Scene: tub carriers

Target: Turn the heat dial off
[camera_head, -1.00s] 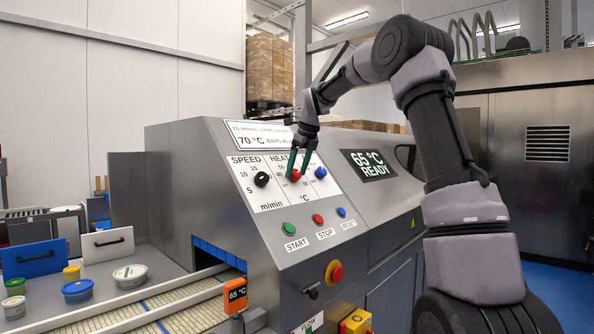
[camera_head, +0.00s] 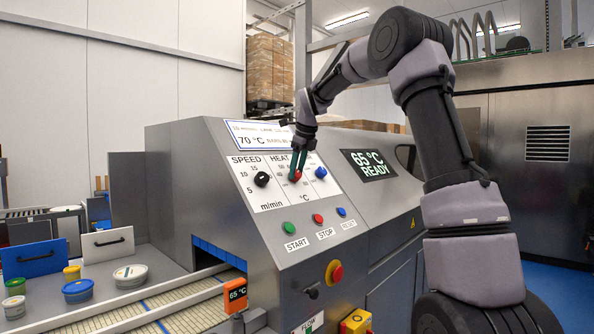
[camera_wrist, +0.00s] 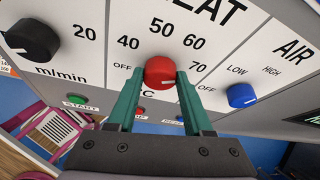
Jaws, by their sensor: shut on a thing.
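The red heat dial (camera_head: 295,175) sits in the middle of the white panel on the grey machine, under the word HEAT. In the wrist view the red dial (camera_wrist: 160,72) shows between the green fingertips, with OFF and 40 to its left and 50, 60 and 70 around its top and right. A pale mark shows on its lower right edge, right of centre. My gripper (camera_head: 297,165) is shut on the dial from above; it also shows in the wrist view (camera_wrist: 160,85). The fingers hide part of the panel around the dial.
The black speed dial (camera_head: 262,179) is left of the heat dial and the blue air dial (camera_head: 320,172) is right. Green (camera_head: 289,228), red (camera_head: 318,219) and blue (camera_head: 341,212) buttons sit below. A display (camera_head: 370,165) reads 65 °C READY.

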